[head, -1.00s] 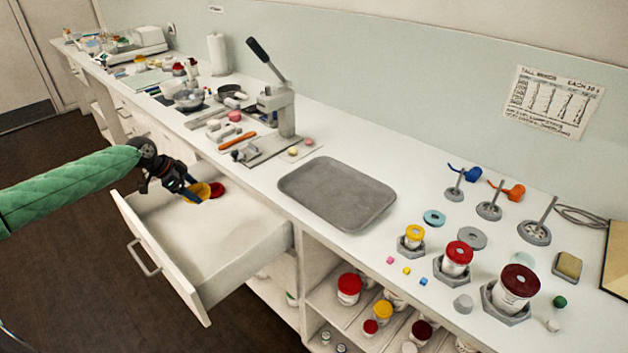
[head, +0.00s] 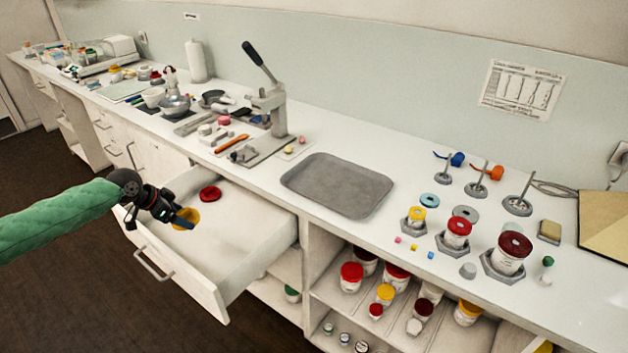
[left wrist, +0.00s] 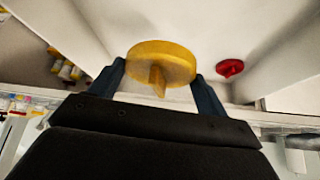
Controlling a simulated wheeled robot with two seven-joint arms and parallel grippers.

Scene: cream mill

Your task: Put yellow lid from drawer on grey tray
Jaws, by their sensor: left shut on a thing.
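The yellow lid (head: 186,219) is between the fingers of my left gripper (head: 180,217), which is shut on it over the open drawer (head: 225,235). In the left wrist view the yellow lid (left wrist: 162,62) sits between the two dark fingers, with a small tab on its face. A red lid (head: 210,194) lies in the drawer, apart from the gripper; it also shows in the left wrist view (left wrist: 230,68). The grey tray (head: 338,184) lies empty on the counter, right of the drawer. My right gripper is not in view.
A lever press (head: 272,105) stands behind and left of the tray. Jars in hexagonal holders (head: 507,262) and small coloured cubes stand to the tray's right. Shelves below hold several lidded jars (head: 351,277). The drawer front (head: 170,265) sticks out from the counter.

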